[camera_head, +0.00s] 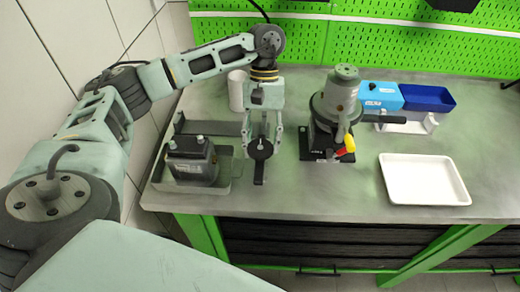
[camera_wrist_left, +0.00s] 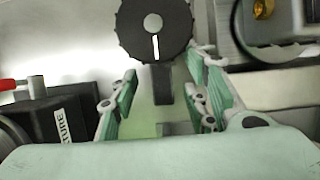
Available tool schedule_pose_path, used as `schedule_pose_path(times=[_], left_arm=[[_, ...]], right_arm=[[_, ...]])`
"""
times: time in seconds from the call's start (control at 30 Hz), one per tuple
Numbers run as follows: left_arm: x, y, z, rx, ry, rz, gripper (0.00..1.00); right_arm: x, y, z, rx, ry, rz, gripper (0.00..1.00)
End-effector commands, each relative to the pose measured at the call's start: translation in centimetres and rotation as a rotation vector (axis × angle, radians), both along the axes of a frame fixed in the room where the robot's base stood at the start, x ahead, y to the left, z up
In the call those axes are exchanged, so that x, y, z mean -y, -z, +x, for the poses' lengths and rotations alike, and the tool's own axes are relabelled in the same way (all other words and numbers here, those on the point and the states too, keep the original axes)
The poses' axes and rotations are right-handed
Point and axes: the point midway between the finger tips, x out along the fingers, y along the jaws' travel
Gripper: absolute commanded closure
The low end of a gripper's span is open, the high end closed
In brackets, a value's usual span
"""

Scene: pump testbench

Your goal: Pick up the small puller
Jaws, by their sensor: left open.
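The small puller appears to be the black piece with a round knurled knob (camera_head: 260,149) and a dark bar below it, at the middle left of the bench. In the left wrist view the knob (camera_wrist_left: 155,30) is at the top centre, with its bar running down between the fingers. My left gripper (camera_head: 263,133) is open over it, in the left wrist view (camera_wrist_left: 160,100) with one finger on each side of the bar. A gap shows on both sides, and I see no grip on it. The finger ends partly hide it in the head view. My right gripper is not in view.
A dark box-shaped unit (camera_head: 190,160) stands in a grey tray (camera_head: 222,184) close to the left. A grey pump (camera_head: 341,95) stands close to the right. A white cylinder (camera_head: 236,90), blue bins (camera_head: 428,98) and an empty white tray (camera_head: 424,180) are farther off.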

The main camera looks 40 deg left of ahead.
Motion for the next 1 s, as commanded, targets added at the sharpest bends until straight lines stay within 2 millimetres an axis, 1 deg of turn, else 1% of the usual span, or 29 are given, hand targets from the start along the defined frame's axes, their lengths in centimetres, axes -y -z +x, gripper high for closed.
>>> schedule_pose_path(times=[0.07, 0.53, 1.0], left_arm=[[-0.01, 0.02, 0.01, 0.000, 0.000, 0.000, 0.58], [0.02, 0.00, 0.01, -0.001, 0.000, -0.001, 0.99], [0.03, -0.11, 0.03, 0.000, 0.001, -0.002, 1.00]], right_arm=[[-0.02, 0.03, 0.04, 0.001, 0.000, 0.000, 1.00], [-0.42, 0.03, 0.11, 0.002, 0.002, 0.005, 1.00], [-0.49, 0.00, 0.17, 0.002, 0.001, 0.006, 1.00]])
